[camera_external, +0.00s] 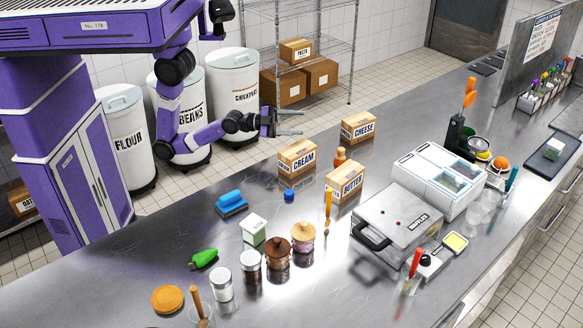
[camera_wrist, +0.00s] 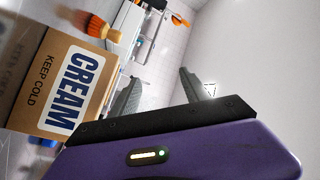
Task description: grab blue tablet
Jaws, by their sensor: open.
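A small blue block (camera_external: 289,196) stands on the steel counter in front of the CREAM box (camera_external: 297,160). It may be the blue tablet; it is too small to tell. A patch of blue (camera_wrist: 45,142) shows by the lower edge of the CREAM box in the wrist view; I cannot tell whether it is the same thing. My gripper (camera_external: 300,123) is open and empty, raised near the far edge of the counter, behind the CREAM box and apart from it. In the wrist view my gripper's two fingers (camera_wrist: 160,78) are spread with nothing between them.
A blue brush-like thing (camera_external: 231,203) lies left of the small block. Several jars and a grey press (camera_external: 398,222) are nearer.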

